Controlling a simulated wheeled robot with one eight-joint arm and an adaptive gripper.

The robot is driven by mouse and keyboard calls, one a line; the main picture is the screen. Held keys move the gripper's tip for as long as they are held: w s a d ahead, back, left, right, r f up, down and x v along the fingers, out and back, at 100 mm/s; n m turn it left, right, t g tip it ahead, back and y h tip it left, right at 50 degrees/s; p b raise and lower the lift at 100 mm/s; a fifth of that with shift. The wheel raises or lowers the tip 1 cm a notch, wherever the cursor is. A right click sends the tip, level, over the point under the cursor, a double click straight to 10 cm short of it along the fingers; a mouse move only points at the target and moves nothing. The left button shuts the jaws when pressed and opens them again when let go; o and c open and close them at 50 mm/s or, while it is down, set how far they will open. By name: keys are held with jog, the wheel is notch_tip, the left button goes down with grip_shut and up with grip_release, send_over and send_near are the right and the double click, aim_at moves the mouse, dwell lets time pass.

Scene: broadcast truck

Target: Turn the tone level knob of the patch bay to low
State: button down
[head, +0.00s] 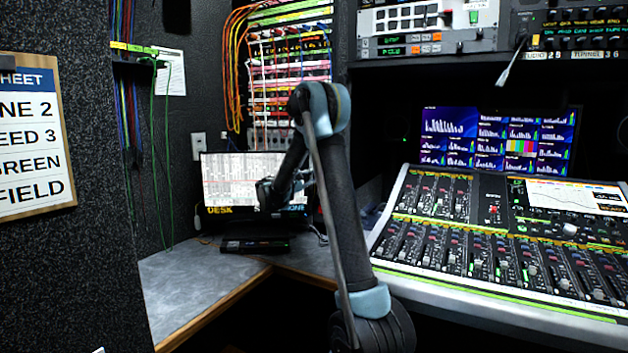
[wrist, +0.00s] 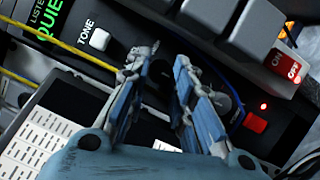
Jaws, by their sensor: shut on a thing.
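In the wrist view, a dark panel (wrist: 130,27) carries a printed TONE label (wrist: 87,30) beside a small white button (wrist: 99,39). My gripper (wrist: 161,66) is at this panel, its two fingers close around a small dark knob (wrist: 160,74), mostly hidden between the fingertips. Its pointer and any low mark cannot be made out. In the head view, my arm reaches to the back corner, where my gripper (head: 268,191) is in front of a lit screen (head: 229,175). The knob cannot be made out there. A patch bay with coloured cables (head: 288,68) stands above and behind.
In the wrist view, grey keys (wrist: 262,30), a red-and-white ON/OFF switch (wrist: 287,64) and a red button (wrist: 256,122) lie right of the fingers. A yellow cable (wrist: 60,42) crosses at left. In the head view, a mixing desk (head: 490,300) fills the right; the grey counter (head: 185,285) is mostly clear.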

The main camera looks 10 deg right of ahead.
jog(key=shift+f, duration=0.1)
jog(key=c, duration=1.7)
grip_release()
jog(key=shift+d, duration=0.1)
jog(key=shift+o, duration=0.2)
jog(key=v, duration=1.2)
jog(key=shift+f, duration=0.1)
